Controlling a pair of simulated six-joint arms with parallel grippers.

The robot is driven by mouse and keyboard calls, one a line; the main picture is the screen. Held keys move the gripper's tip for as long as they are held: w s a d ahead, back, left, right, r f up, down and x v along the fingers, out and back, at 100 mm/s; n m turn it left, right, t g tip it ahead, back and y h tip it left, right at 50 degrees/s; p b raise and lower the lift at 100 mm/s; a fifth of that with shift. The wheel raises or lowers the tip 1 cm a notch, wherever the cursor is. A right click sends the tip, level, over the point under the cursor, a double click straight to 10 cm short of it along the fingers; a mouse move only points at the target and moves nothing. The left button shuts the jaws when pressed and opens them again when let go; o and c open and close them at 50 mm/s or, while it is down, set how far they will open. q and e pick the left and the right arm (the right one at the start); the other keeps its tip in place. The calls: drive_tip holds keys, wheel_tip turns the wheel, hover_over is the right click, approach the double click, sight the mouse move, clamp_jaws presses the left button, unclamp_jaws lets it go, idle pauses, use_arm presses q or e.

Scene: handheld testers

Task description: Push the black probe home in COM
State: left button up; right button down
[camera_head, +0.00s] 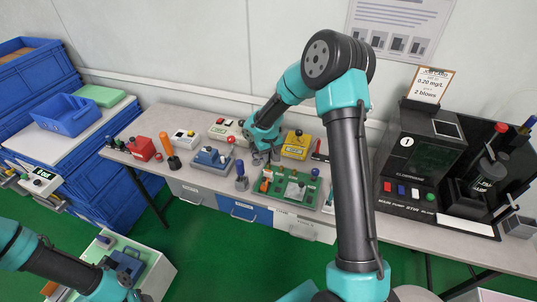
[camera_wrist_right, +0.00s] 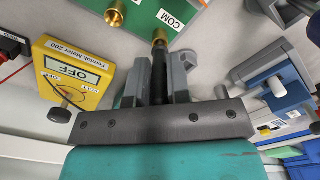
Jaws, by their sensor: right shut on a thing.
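The black probe (camera_wrist_right: 159,72) is held between the two grey fingers of my right gripper (camera_wrist_right: 160,72) in the right wrist view. Its far end meets a brass piece (camera_wrist_right: 160,38) at the edge of a green board (camera_wrist_right: 205,10), beside the COM label (camera_wrist_right: 171,19). How deep the probe sits in it I cannot tell. In the head view my right gripper (camera_head: 262,157) is low behind the green board (camera_head: 290,187); the probe is too small to make out there. My left arm shows at the lower left, its fingers out of sight.
A yellow meter reading OFF (camera_wrist_right: 70,72) lies left of the gripper in the wrist view, beside a red-leaded black block (camera_wrist_right: 12,45). A blue-and-grey device (camera_wrist_right: 275,83) is to the right. Another brass socket (camera_wrist_right: 115,13) is on the board. A black tester (camera_head: 420,155) stands at the bench's right.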

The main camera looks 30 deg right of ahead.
drive_tip(key=c, duration=1)
unclamp_jaws()
wheel_tip(320, 180, up, 18)
drive_tip(key=shift+f, duration=0.25)
